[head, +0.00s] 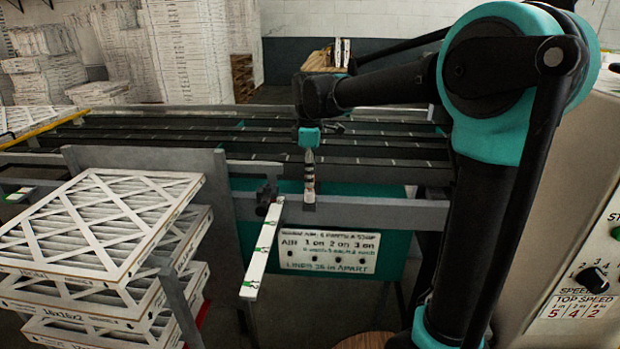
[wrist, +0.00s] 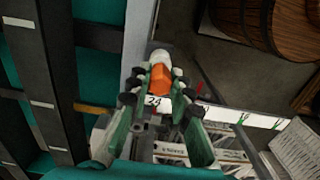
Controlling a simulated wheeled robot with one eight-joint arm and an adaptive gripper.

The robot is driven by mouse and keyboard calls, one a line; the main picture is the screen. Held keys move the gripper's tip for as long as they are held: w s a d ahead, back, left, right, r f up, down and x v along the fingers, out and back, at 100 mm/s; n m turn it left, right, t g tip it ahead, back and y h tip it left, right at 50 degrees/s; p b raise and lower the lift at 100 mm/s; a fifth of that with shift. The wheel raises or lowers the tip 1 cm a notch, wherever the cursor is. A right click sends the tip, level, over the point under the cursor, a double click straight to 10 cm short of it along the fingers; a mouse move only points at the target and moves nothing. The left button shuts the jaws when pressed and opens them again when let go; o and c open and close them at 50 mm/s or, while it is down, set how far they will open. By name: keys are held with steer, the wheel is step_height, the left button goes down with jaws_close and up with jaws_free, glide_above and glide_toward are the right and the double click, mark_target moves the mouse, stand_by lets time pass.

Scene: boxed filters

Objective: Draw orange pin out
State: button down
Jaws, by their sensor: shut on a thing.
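The orange pin (wrist: 160,78) shows in the wrist view as an orange block with a pale rounded end, beside the grey rail and a label reading 24. My gripper (wrist: 160,90) has its green fingers with black pads on either side of the pin and is shut on it. In the head view my gripper (head: 309,180) points down at the grey front rail (head: 375,210) of the conveyor. The pin cannot be made out there. How deep the pin sits in the rail is hidden.
A white bar (head: 262,250) with green marks juts out left of my gripper. Stacked filters (head: 95,225) stand at the left. A printed sign (head: 330,252) hangs below the rail. A control panel (head: 590,285) is at the right. A wooden barrel (wrist: 265,25) shows in the wrist view.

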steer(key=shift+r, duration=0.55)
steer(key=shift+r, duration=0.35)
steer(key=shift+r, duration=0.35)
steer(key=shift+r, duration=0.35)
steer(key=shift+r, duration=1.2)
step_height(320, 180, up, 9)
steer(key=shift+f, duration=0.15)
stand_by(0.5)
